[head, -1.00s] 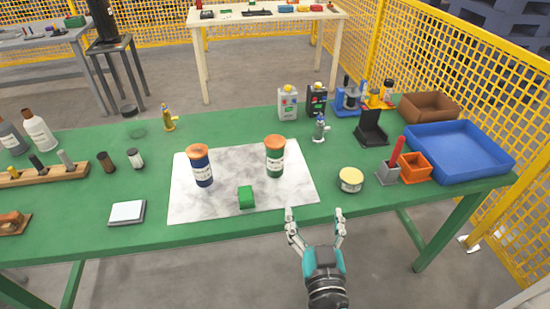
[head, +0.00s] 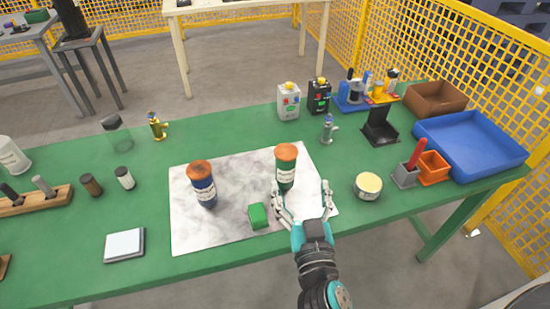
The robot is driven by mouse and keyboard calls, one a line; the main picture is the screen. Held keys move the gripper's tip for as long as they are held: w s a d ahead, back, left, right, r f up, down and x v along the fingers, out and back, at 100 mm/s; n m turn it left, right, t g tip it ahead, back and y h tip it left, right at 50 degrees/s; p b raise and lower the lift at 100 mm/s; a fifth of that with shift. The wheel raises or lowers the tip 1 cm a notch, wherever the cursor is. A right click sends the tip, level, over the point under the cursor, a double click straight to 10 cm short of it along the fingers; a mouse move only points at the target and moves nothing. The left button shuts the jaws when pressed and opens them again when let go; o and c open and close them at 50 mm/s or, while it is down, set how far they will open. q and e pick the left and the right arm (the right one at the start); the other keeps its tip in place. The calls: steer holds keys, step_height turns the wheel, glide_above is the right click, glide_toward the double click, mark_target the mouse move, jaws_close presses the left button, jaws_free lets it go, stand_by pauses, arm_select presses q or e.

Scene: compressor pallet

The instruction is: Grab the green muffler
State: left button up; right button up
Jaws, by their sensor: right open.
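A green canister (head: 285,168) with an orange top and a pale label stands upright on the marbled white sheet (head: 235,170). A small green block (head: 258,215) lies nearer the sheet's front edge. Which of these is the green muffler, the picture does not plainly say. My right gripper (head: 301,188) is open and empty, over the front right part of the sheet. Its left finger is just below the canister in the picture; I cannot tell whether they touch. The green block is to the left of the gripper. My left gripper is out of view.
A blue canister (head: 203,186) with an orange top stands on the sheet's left part. A round yellow-lidded tin (head: 368,186), a grey holder (head: 404,176) and an orange bin (head: 433,168) stand to the right. A blue tray (head: 472,140) is at the far right.

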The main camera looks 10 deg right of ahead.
steer(key=w+f+b, duration=0.1)
steer(key=f+b, duration=0.1)
steer(key=b, duration=0.8)
glide_toward(287, 169)
steer(key=s, duration=0.4)
steer(key=shift+s+a+f, duration=0.2)
steer(key=shift+s+a, duration=0.05)
steer(key=shift+s, duration=0.05)
steer(key=shift+w, duration=0.1)
steer(key=w+p, duration=0.1)
steer(key=w, duration=0.2)
steer(key=w+d+p, duration=0.1)
steer(key=w, duration=0.3)
steer(key=w+p, duration=0.1)
steer(key=w, duration=0.2)
steer(key=shift+w+d+r, duration=0.1)
steer(key=shift+w+d, duration=0.1)
steer(key=shift+w, duration=0.05)
steer(key=w, duration=0.2)
steer(key=w+p, duration=0.1)
steer(key=w, duration=0.1)
steer(key=w+d, duration=0.1)
steer(key=w, duration=0.1)
steer(key=shift+w+p, duration=0.3)
steer(key=shift+w, duration=0.05)
steer(key=c, duration=1.5)
jaws_close()
